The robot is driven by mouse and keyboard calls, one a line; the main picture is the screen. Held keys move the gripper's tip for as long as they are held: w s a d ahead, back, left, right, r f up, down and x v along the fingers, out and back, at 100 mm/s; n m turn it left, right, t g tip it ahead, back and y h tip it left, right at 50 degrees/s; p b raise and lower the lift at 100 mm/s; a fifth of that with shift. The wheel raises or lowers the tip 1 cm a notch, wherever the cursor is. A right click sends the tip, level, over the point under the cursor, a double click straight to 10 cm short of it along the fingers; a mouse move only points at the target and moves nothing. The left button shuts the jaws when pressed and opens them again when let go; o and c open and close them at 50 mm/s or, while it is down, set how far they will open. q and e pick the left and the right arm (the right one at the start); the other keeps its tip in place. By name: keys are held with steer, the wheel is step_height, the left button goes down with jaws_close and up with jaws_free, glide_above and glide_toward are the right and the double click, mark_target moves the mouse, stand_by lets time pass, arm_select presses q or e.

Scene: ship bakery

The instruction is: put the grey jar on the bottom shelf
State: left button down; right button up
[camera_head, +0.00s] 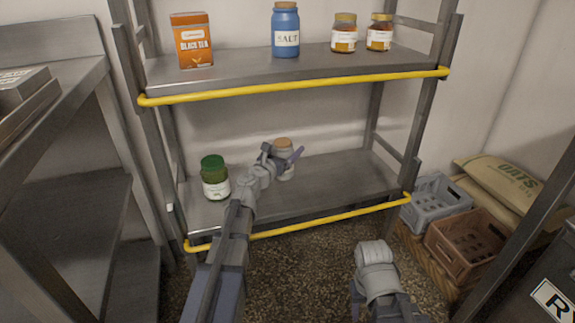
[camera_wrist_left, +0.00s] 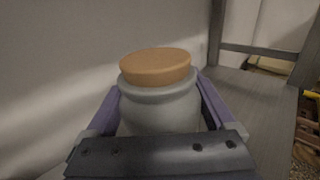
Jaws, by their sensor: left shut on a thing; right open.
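The grey jar (camera_head: 287,172) with a tan cork-like lid is over the bottom shelf (camera_head: 335,178), towards its back middle. My left gripper (camera_head: 284,160) is shut on the jar, with a purple finger on each side of its body. The left wrist view shows the jar (camera_wrist_left: 158,100) upright between the fingers. The gripper's bar hides its base, so I cannot tell whether it touches the shelf. My right gripper (camera_head: 378,290) is open, low in front of the shelf unit's right part; its fingers are hard to make out.
A green-lidded jar (camera_head: 215,180) stands on the bottom shelf to the left. The upper shelf (camera_head: 240,68) holds a tea box, a blue salt jar and two amber jars. Yellow rails (camera_head: 330,217) edge both shelves. Crates (camera_head: 468,243) and sacks lie at right. The bottom shelf's right part is clear.

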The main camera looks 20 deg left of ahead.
arm_select(q)
step_height(320, 180, down, 4)
steer(key=b, duration=0.4)
steer(key=shift+r, duration=0.2)
jaws_free()
steer(key=shift+r+p, duration=0.15)
steer(key=shift+p, duration=0.15)
steer(key=s, duration=0.4)
steer(key=s+a, duration=0.1)
steer(key=s, duration=0.3)
steer(key=s+a, duration=0.1)
steer(key=s, duration=0.3)
steer(key=shift+a, duration=0.15)
steer(key=shift+w, duration=0.1)
